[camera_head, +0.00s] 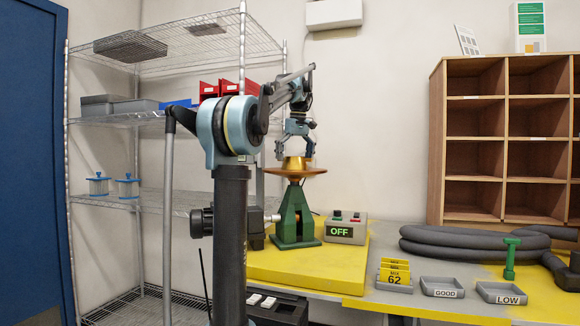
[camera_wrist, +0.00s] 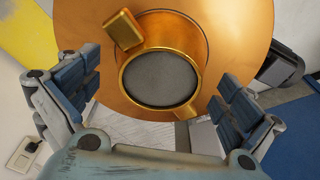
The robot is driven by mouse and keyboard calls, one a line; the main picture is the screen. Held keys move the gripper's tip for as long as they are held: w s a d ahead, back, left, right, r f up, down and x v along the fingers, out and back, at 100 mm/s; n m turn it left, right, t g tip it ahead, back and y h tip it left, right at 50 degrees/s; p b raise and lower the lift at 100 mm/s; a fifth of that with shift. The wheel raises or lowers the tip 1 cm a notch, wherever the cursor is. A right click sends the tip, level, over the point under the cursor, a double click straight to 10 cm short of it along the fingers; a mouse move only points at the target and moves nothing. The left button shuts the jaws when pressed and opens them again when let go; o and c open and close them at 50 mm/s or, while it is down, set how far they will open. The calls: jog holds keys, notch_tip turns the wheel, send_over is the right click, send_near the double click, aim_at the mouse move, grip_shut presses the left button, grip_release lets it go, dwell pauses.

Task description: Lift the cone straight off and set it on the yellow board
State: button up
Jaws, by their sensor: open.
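A gold round piece, which I take to be the cone (camera_head: 294,163), has a collar above a wide flat disc and sits on top of a green tapered stand (camera_head: 293,217). In the wrist view the cone (camera_wrist: 236,28) shows its raised ring, a dark grey round centre and two gold lugs. My gripper (camera_head: 296,153) is above the disc, pointing down; in the wrist view its blue-padded fingers (camera_wrist: 160,78) are spread apart either side of the ring, with gaps. The yellow board (camera_head: 293,268) lies on the table under the stand. The cone's underside is hidden.
A grey control box (camera_head: 346,229) reading OFF stands right of the stand. Yellow tags (camera_head: 395,272), small labelled trays (camera_head: 442,287) and a dark hose (camera_head: 470,243) lie further right. A wire shelf (camera_head: 130,117) is behind left. Bare board shows in front of the stand.

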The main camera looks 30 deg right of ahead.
jog(key=shift+f, duration=0.2)
jog(key=c, duration=1.2)
jog(key=shift+r, duration=0.1)
jog(key=shift+r, duration=0.35)
jog(key=c, duration=0.4)
notch_tip(320, 180, up, 9)
jog(key=shift+r, duration=0.1)
